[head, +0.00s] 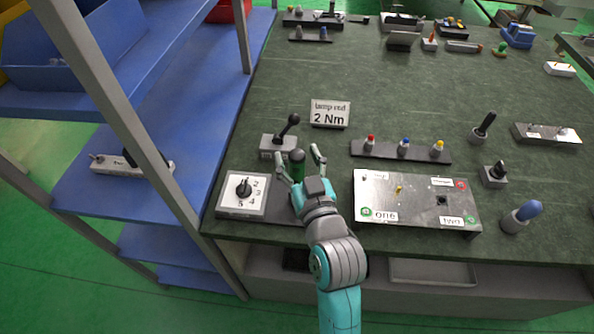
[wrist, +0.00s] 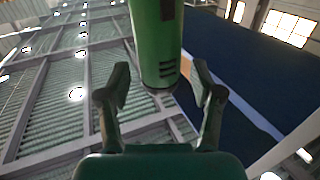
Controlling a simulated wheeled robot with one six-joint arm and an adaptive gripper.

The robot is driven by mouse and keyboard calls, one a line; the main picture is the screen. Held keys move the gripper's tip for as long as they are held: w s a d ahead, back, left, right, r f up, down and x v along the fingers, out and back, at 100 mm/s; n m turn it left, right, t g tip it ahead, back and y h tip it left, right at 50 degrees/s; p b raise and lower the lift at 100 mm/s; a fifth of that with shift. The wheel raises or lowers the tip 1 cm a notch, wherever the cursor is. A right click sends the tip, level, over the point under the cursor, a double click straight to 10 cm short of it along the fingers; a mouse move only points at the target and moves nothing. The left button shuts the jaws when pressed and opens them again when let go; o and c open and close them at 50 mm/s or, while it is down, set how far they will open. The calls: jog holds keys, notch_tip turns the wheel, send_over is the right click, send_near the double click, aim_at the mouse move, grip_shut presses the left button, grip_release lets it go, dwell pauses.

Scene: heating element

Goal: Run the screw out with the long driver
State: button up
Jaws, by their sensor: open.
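A green cylindrical tool, apparently the driver (head: 297,170), stands near the front left of the bench, with a dark top. My gripper (head: 299,161) is open, with one finger on each side of it. In the wrist view the green body (wrist: 157,40) runs down between the spread fingers (wrist: 162,78), with gaps to both. Its other end is out of that view. A metal plate (head: 418,200) marked "one" and "two" lies to the right. A small brass screw-like part (head: 399,188) stands up from it.
A dial box (head: 243,193) is left of my gripper; a black-handled lever block (head: 280,141) is behind it. A sign (head: 330,113) reads 2 Nm. A rack (head: 400,151) holds red, blue and yellow-topped pieces. A blue shelf (head: 170,130) stands left. The bench middle is clear.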

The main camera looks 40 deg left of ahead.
jog(key=shift+w+a, duration=0.2)
jog(key=shift+a, duration=0.05)
jog(key=shift+c, duration=0.3)
grip_shut()
